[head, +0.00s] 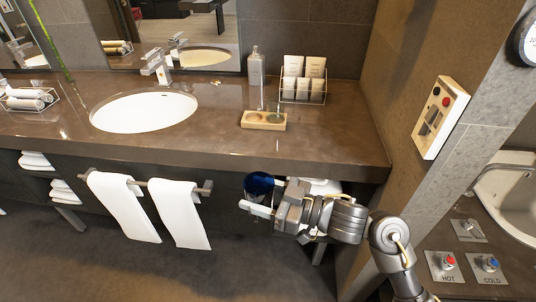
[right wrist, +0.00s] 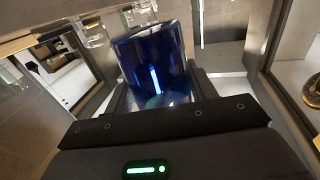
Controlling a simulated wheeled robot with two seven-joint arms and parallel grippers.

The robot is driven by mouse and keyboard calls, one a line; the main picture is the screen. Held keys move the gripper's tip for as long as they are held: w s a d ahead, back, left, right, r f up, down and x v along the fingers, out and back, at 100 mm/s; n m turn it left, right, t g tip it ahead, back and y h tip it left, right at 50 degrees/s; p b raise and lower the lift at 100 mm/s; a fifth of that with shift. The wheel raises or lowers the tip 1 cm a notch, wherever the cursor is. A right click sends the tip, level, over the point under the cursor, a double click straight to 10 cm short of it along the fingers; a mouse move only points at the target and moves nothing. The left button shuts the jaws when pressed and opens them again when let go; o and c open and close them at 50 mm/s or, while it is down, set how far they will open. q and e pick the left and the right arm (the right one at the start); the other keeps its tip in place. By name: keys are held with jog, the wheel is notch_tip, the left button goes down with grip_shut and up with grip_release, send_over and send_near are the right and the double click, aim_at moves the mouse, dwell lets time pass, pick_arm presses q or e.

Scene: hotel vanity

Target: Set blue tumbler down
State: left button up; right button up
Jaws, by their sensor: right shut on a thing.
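The blue tumbler (head: 259,184) is a dark blue, glossy cup held by my right gripper (head: 259,196) in front of the vanity counter, below the level of its top. In the right wrist view the tumbler (right wrist: 157,65) fills the space between the fingers, and its lower part is hidden by the gripper body. The vanity counter (head: 200,146) is brown and glossy, with a wooden tray (head: 252,124) near its front right. My left gripper does not show.
A rack of toiletry packets (head: 303,84) stands to the right. A white sink (head: 143,112) is at left. Towels (head: 180,212) hang on a bar below the counter. The counter's right end is bare.

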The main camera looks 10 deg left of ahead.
jog(key=w+d+r+m+t+h, duration=0.2)
jog(key=w+d+m+t, duration=0.15)
jog(key=d, duration=0.45)
jog(key=w+d+r+m+t+h, duration=0.2)
jog(key=d+t, duration=0.2)
jog(key=d, duration=0.3)
jog(key=s+d+f+m+t+h, duration=0.2)
jog(key=s+d+f+h, duration=0.15)
jog(key=d, duration=0.35)
jog(key=s+d+f+m+t+h, duration=0.2)
jog(key=d+f, duration=0.3)
jog(key=d, duration=0.2)
jog(key=shift+w+r+m+t+h, duration=0.35)
jog(key=shift+w+r+m+h, duration=0.15)
jog(key=shift+m+h, duration=0.65)
jog(key=shift+w+r+m+t+h, duration=0.4)
jog(key=shift+r+m+h, duration=0.3)
jog(key=shift+h, duration=0.8)
jog(key=shift+w+r+m+t+h, duration=0.3)
jog(key=shift+w+r+m+h, duration=0.2)
jog(key=shift+m+h, duration=0.65)
jog(key=shift+a, duration=0.1)
